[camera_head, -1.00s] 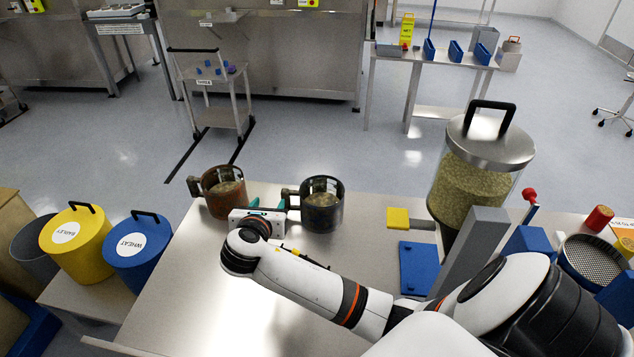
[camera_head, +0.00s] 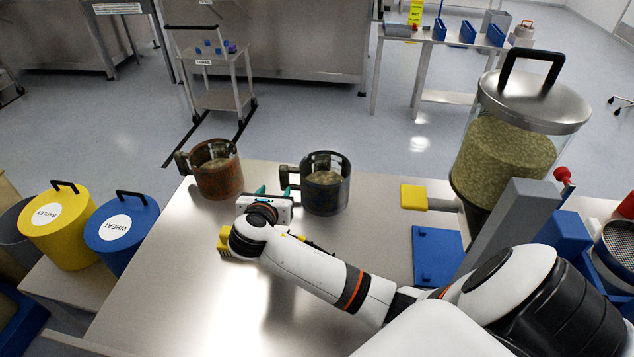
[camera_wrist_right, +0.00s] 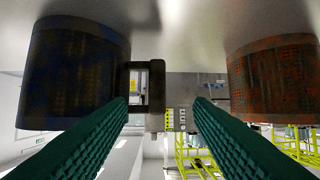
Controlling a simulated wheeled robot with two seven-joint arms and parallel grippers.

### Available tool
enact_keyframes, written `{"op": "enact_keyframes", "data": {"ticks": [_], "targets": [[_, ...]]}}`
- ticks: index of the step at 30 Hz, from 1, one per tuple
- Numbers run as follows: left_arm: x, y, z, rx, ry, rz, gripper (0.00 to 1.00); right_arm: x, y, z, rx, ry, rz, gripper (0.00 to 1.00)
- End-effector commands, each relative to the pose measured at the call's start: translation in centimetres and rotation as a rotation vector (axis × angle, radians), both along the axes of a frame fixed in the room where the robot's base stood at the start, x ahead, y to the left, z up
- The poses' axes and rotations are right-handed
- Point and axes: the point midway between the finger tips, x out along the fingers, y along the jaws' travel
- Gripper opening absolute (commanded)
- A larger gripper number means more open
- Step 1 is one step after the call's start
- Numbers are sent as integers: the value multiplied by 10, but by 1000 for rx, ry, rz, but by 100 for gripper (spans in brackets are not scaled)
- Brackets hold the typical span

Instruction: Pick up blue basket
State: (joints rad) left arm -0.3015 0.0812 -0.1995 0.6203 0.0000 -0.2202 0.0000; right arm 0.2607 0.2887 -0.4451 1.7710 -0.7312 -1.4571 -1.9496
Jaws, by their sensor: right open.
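The blue basket (camera_head: 326,192) is a dark, worn round mesh basket with grain inside. It stands upright on the metal table, its handle (camera_head: 287,178) sticking out to the left. It also shows in the right wrist view (camera_wrist_right: 75,75), upside down, with its dark handle (camera_wrist_right: 153,88) in the gap between the fingers. My right gripper (camera_head: 275,190) is open, its green fingertips close to that handle. Whether they touch it I cannot tell. The right wrist view also shows the open fingers (camera_wrist_right: 160,105). My left gripper is not in view.
A similar orange-brown basket (camera_head: 219,178) stands to the left on the same table (camera_head: 190,290). A large grain-filled vessel (camera_head: 505,155) and a blue plate (camera_head: 438,255) are at the right. Yellow (camera_head: 58,228) and blue (camera_head: 120,237) lidded bins stand at the left.

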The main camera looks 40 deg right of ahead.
Motion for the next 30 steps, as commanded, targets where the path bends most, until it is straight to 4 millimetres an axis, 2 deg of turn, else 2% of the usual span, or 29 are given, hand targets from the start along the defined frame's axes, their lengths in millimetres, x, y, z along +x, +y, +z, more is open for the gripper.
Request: {"op": "enact_keyframes", "data": {"ticks": [6, 14, 21, 30], "targets": [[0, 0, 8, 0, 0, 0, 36, 24, -26, -12, -1, 1, -3, 47], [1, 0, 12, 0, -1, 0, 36, 37, -41, -19, -1, 1, -2, 47], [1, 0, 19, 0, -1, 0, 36, 58, -66, -31, -1, 1, -3, 47], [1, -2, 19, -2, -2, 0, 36, 64, -73, -36, 0, 0, 0, 47]]}}
